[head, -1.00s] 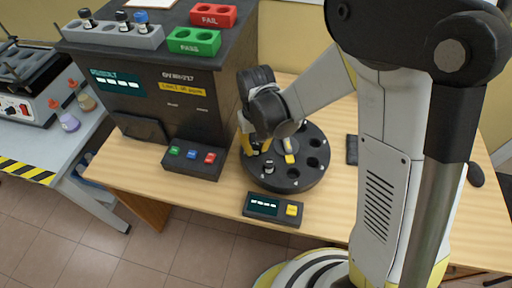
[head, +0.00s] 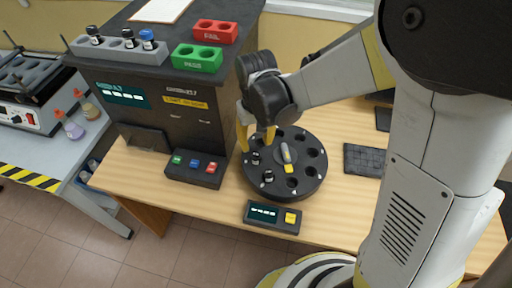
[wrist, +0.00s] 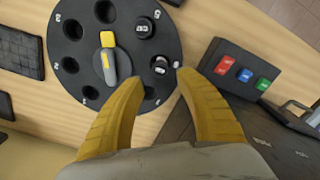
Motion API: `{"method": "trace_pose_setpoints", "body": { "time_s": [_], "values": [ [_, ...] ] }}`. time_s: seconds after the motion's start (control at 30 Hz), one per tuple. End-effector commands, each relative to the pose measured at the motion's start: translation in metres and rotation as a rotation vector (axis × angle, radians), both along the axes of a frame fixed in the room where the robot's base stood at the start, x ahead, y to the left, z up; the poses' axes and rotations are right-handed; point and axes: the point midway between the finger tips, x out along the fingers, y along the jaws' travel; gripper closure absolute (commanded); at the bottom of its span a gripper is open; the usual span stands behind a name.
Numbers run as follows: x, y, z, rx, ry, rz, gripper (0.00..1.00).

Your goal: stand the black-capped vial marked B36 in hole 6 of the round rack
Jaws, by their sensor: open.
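The round black rack (head: 308,190) stands on the wooden table; in the wrist view its disc (wrist: 80,38) shows numbered holes and a grey-and-yellow centre piece (wrist: 109,58). Two dark-capped vials stand in its holes. One vial (head: 255,158) is nearest my gripper and shows just beyond my fingertips in the wrist view (wrist: 160,65). The other vial (head: 268,176) is in the neighbouring hole, also in the wrist view (wrist: 144,27). I cannot read B36 on either, nor make out which hole is 6. My gripper (head: 256,146) is open and empty, above the rack's left rear edge.
A grey block (head: 112,50) with several vials, a green tray (head: 197,58) and a red tray (head: 215,31) sit on the dark machine left of the rack. A button box (head: 194,168) and a small display box (head: 272,216) stand close to the rack.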

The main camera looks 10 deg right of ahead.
Motion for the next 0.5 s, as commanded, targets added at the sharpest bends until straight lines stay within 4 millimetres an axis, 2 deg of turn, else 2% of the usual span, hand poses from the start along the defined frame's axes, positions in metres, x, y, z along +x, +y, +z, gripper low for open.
{"method": "trace_pose_setpoints", "body": {
  "time_s": [0.03, 0.13, 0.4, 0.5],
  "values": [
    [0.000, 0.000, 0.014, 0.000, 0.000, 0.000, 0.58],
    [0.000, 0.000, 0.028, 0.000, 0.000, 0.000, 0.58],
    [0.000, -0.001, 0.041, 0.001, -0.003, -0.001, 0.58],
    [-0.004, -0.009, 0.052, 0.007, -0.027, -0.013, 0.58]
  ]
}}
